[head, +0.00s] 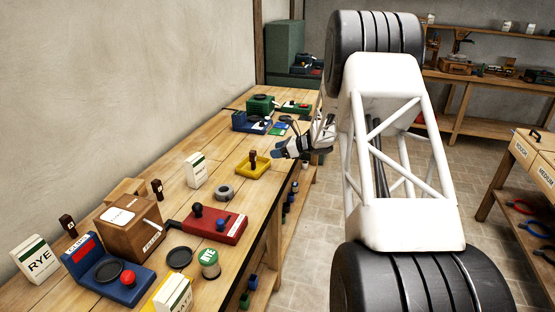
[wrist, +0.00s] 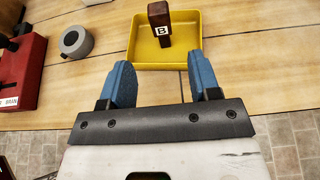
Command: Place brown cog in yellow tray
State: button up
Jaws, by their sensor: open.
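A dark brown block (wrist: 160,22) with a white label B stands upright inside the yellow tray (wrist: 190,55). In the head view this block (head: 252,157) also shows in the tray (head: 243,172) on the long wooden bench. My gripper (head: 283,150) is at the tray's right side, near the bench edge. In the wrist view its two blue fingers (wrist: 163,75) are apart with nothing between them, just short of the tray's near rim. Two similar brown blocks, one (head: 69,225) at the lower left and one (head: 157,189) by a wooden box, stand on the bench.
A grey ring (head: 225,192) and a red device (head: 213,226) lie nearer than the tray. A white packet (head: 196,170) stands left of it. Blue and green devices (head: 251,122) sit farther along the bench. Bare wood surrounds the tray.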

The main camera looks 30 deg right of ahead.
jog(key=s+a+r+m+t+h, duration=0.1)
jog(key=a+r+m+t+h, duration=0.4)
jog(key=r+m, duration=0.65)
jog(key=s+a+r+m+g+h, duration=0.2)
jog(key=s+a+r+m+h, duration=0.45)
jog(key=s+r+m, duration=0.5)
jog(key=s+a+f+m+g, duration=0.2)
jog(key=s+a+m, duration=0.4)
jog(key=s, duration=0.8)
jog(key=s+a+f+m+g+y, duration=0.1)
jog(key=s+a+m+g, duration=0.3)
jog(key=s, duration=1)
jog(key=s+a+f+m+g+y, duration=0.1)
jog(key=s+a+f+m+g, duration=0.2)
jog(key=s+a+m, duration=0.5)
jog(key=s+m, duration=0.4)
jog(key=s, duration=0.3)
jog(key=shift+a+g, duration=0.3)
jog(key=shift+g, duration=0.1)
